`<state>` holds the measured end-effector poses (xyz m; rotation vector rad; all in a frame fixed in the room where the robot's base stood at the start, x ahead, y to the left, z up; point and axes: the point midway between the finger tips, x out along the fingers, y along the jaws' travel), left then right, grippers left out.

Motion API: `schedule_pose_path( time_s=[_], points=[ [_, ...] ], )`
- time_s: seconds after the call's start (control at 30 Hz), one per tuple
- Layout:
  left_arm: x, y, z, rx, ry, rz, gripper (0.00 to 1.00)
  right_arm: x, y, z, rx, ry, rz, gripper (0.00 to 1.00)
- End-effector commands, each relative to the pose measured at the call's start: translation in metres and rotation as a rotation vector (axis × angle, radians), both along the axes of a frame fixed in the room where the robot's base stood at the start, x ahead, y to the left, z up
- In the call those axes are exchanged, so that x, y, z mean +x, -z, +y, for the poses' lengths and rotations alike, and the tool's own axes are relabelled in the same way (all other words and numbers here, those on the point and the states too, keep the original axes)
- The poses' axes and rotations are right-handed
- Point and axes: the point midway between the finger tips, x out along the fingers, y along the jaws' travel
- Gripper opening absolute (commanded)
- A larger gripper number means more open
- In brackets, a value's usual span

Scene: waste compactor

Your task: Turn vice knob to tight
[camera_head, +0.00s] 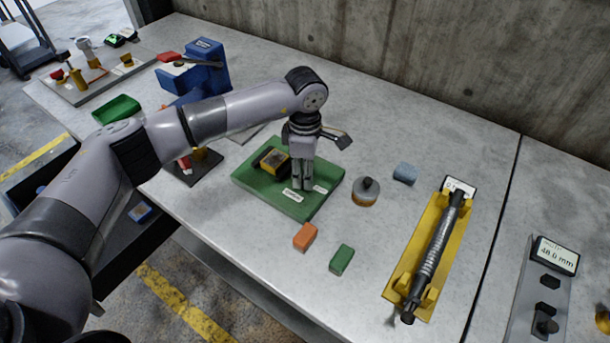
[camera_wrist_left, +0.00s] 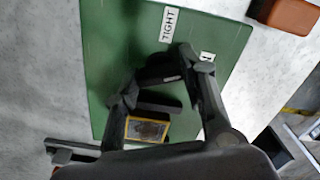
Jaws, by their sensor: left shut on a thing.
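A green board (camera_head: 250,180) lies on the bench, with a black-and-yellow block (camera_head: 275,161) on it. The board also fills much of the left wrist view (camera_wrist_left: 115,50), where one white label (camera_wrist_left: 169,25) reads TIGHT. A second label (camera_wrist_left: 207,57) is partly hidden by a finger. My left gripper (camera_head: 302,182) points down over the board. In the left wrist view its fingers (camera_wrist_left: 158,78) are closed around the dark vice knob (camera_wrist_left: 160,74), which carries a small pale mark. The fingers hide the knob in the head view. My right gripper is not in view.
An orange block (camera_head: 305,236), a green block (camera_head: 342,260), a round grey knobbed piece (camera_head: 366,191) and a blue-grey block (camera_head: 405,172) lie near the board. A yellow cradle (camera_head: 402,268) with a dark shaft stands at right. A blue vice-like device (camera_head: 206,72) stands behind my arm.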

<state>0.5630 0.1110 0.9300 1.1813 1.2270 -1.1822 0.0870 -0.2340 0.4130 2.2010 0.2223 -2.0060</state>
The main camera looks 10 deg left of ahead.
Motion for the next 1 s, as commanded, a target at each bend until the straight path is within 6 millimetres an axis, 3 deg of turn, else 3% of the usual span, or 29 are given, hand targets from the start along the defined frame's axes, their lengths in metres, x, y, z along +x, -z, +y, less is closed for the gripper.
schedule_pose_path(
  time_s=[0.4, 1.0],
  points=[
    [0.001, 0.003, 0.000, -0.001, -0.395, -0.003, 0.10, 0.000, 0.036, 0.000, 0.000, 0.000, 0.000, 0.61],
    [0.001, 0.001, 0.000, -0.001, -0.933, -0.003, 0.10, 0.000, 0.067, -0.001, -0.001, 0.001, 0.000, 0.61]
  ],
)
